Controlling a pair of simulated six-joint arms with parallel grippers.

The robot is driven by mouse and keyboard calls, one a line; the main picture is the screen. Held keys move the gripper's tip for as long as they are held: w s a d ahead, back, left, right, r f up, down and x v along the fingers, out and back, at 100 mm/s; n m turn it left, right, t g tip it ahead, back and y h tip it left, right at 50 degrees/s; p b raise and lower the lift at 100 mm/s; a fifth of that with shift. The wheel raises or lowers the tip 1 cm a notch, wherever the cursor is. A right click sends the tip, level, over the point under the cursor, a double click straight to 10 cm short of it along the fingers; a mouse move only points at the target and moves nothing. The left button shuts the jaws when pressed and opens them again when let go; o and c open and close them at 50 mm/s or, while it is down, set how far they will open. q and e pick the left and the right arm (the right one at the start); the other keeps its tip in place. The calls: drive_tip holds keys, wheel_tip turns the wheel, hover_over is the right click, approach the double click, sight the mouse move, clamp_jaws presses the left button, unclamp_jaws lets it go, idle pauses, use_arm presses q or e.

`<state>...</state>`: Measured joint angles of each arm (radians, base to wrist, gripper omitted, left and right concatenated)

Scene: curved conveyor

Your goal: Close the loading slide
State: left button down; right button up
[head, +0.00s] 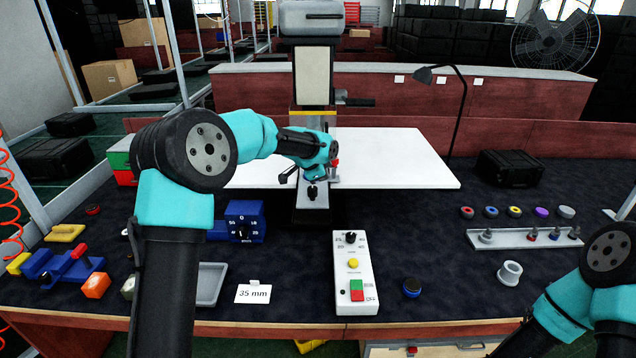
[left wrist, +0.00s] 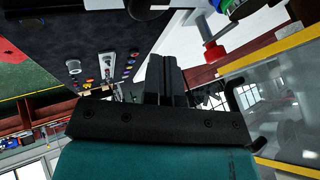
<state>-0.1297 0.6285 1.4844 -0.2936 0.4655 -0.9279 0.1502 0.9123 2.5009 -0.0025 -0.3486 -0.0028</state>
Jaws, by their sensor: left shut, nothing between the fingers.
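The grey bench machine (head: 313,82) stands at the back middle of the mat, with a pale bed (head: 313,203) low at its front. My left gripper (left wrist: 167,80) is shut and empty, its dark fingers together. In the head view my left wrist covers the machine's lower front, so the loading slide cannot be made out clearly. A red knob (head: 335,162) shows just right of my left wrist. A red knob on a metal rod (left wrist: 214,51) is right of the fingers in the left wrist view, apart from them. My right arm is at lower right; its gripper is outside the picture.
A white control box (head: 352,292) with knobs and buttons stands in front of the machine. A blue dial block (head: 245,222) is left of it. A grey tray (head: 524,238) holds small parts at right. A black lamp (head: 459,110) stands behind. The mat between control box and tray is mostly clear.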

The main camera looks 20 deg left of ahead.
use_arm(q)
drive_tip(key=s+a, duration=0.2)
drive_tip(key=s, duration=0.6)
drive_tip(key=s+a, duration=0.3)
drive_tip(key=s, duration=0.6)
drive_tip(key=shift+s+a+r, duration=0.15)
drive_tip(key=shift+s+r, duration=0.05)
drive_tip(key=shift+r, duration=0.25)
drive_tip(key=shift+f, duration=0.1)
drive_tip(key=shift+x, duration=4.95)
drive_tip(key=shift+w+a, duration=0.3)
drive_tip(key=shift+w, duration=0.55)
drive_tip(key=shift+w, duration=0.2)
drive_tip(key=shift+w+a, duration=0.15)
drive_tip(key=shift+w, duration=0.35)
drive_tip(key=shift+w+a, duration=0.15)
drive_tip(key=shift+w, duration=0.3)
